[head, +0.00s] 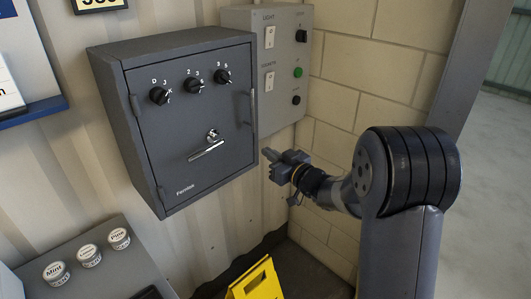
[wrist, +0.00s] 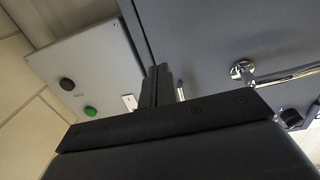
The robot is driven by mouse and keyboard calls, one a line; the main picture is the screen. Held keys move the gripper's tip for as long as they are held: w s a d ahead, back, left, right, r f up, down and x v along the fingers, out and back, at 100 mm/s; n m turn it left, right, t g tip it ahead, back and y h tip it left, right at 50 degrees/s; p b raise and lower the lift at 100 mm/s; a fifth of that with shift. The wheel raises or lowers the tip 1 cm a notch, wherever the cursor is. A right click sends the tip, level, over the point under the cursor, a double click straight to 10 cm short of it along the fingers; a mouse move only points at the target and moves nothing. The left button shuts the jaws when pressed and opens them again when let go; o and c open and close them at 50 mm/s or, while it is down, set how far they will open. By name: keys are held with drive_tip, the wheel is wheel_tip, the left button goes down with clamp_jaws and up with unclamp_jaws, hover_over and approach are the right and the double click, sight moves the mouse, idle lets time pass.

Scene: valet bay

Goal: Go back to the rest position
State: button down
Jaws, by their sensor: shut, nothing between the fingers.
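My gripper (head: 268,154) is shut and empty in the head view, at the end of my arm reaching in from the right. It is just right of the lower right part of the grey safe (head: 190,120). The safe door is closed, with three black dials along its top and a chrome lever handle (head: 206,150). In the wrist view the shut fingers (wrist: 159,84) show in front of the safe's edge, and the chrome handle (wrist: 285,76) lies to the right. I cannot tell whether the fingers touch the safe.
A grey switch panel (head: 270,60) with a green button is on the wall right of the safe. A brick wall (head: 365,75) lies behind my arm. A yellow floor sign (head: 257,281) stands below. Several small tins (head: 90,255) sit on a grey surface at lower left.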

drive_tip(key=b+v, duration=0.1)
drive_tip(key=v, duration=0.6)
drive_tip(key=shift+d, duration=0.3)
drive_tip(key=shift+w, duration=0.1)
